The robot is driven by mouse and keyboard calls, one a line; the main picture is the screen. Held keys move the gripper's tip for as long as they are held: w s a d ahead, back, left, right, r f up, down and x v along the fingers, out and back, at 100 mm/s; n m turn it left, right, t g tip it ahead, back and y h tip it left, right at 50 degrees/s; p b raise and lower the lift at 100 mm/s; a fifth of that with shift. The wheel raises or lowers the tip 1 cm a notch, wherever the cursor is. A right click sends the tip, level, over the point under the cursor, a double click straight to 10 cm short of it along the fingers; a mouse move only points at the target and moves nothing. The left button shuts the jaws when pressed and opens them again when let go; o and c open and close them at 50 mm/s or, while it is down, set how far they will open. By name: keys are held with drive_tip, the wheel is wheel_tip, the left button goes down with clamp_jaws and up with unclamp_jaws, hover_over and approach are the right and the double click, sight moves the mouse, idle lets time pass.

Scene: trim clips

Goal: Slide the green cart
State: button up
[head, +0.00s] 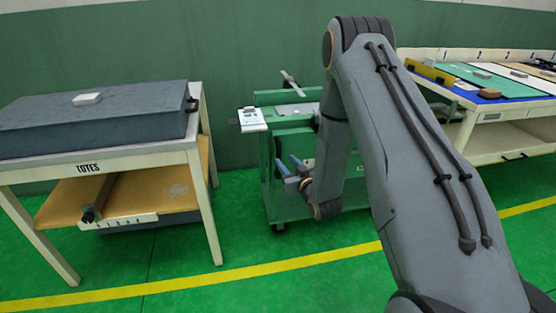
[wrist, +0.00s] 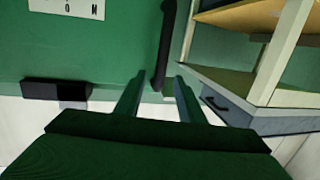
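The green cart (head: 267,165) stands on the green floor in the middle of the head view, partly hidden behind my arm. Its green panel (wrist: 90,55) fills much of the wrist view. A dark upright bar handle (wrist: 165,45) shows on that panel. My gripper (head: 287,163) is in front of the cart's near side in the head view. In the wrist view its two fingers (wrist: 158,88) are apart and nothing is held. The lower end of the bar appears between the fingertips, but I cannot tell whether it is touched.
A cream table marked TOTES (head: 140,161) stands left of the cart, with a grey tote (head: 100,122) on top. A workbench (head: 500,113) stands to the right. A green wall is behind the cart. A yellow line (head: 200,283) crosses the clear floor in front.

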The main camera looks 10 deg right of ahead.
sight(280, 155)
drive_tip(key=shift+t, duration=0.5)
drive_tip(key=shift+w+a+f+b, duration=0.15)
drive_tip(key=shift+w+a, duration=0.1)
drive_tip(key=shift+w, duration=1)
drive_tip(key=shift+w+a+f+b, duration=0.15)
drive_tip(key=shift+w+a, duration=0.15)
drive_tip(key=shift+w, duration=0.95)
drive_tip(key=shift+w+a+f+b, duration=0.15)
drive_tip(key=shift+w+a, duration=0.1)
drive_tip(key=shift+w, duration=1)
clamp_jaws()
